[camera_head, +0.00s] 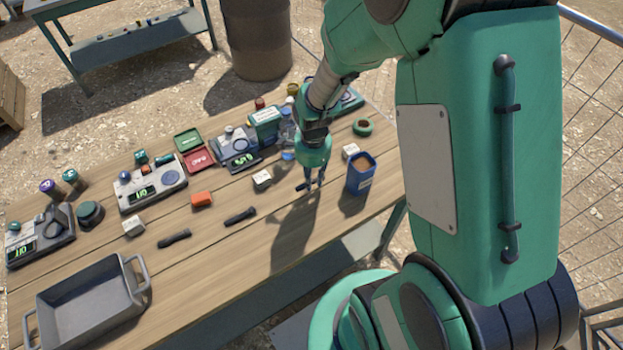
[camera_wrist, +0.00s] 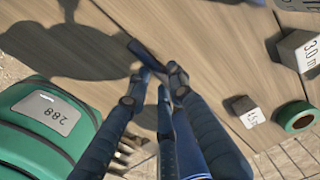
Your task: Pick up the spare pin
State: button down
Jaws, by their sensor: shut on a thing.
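My gripper (camera_head: 311,184) is shut on a short dark pin (camera_head: 301,187) over the right part of the wooden table. The wrist view shows the dark pin (camera_wrist: 146,54) sticking out from between the fingertips (camera_wrist: 163,76); the fingers cover its near end. The gripper's shadow falls on the boards, apart from the fingers, so the pin seems to be off the table. Two more dark pins, a left one (camera_head: 174,238) and a right one (camera_head: 240,216), lie on the table to the left.
A blue container (camera_head: 360,174) stands close to the right of my gripper. White blocks (camera_head: 262,180), an orange block (camera_head: 202,200) and a green ring (camera_head: 363,127) lie nearby. Devices with displays (camera_head: 150,190) line the back. A grey tray (camera_head: 80,271) is at front left. The front middle is clear.

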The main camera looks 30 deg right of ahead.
jog(key=s+a, duration=0.1)
jog(key=s, duration=0.3)
jog(key=s+a+p, duration=0.1)
jog(key=s, duration=0.4)
jog(key=s+a+r+p, duration=0.1)
jog(key=s, duration=0.4)
jog(key=shift+s+a+r, duration=0.1)
jog(key=shift+s+a, duration=0.15)
jog(key=shift+w, duration=0.15)
dwell(0.4)
jog(key=shift+w+a+r, duration=0.15)
jog(key=shift+w+a, duration=0.25)
jog(key=shift+w, duration=0.15)
jog(key=w+a+r+n+p, duration=0.1)
jog(key=w+a+r+n, duration=0.15)
jog(key=w+a, duration=0.8)
jog(key=w+a+r+n, duration=0.1)
jog(key=w+a+n, duration=0.2)
jog(key=w+a, duration=0.75)
jog(key=s+a+r+n, duration=0.1)
jog(key=s+a, duration=0.3)
jog(key=a, duration=1.5)
jog(key=s+a+r+n+y+p, duration=0.1)
jog(key=s+a+n, duration=0.2)
jog(key=a, duration=1.6)
jog(key=shift+s, duration=0.55)
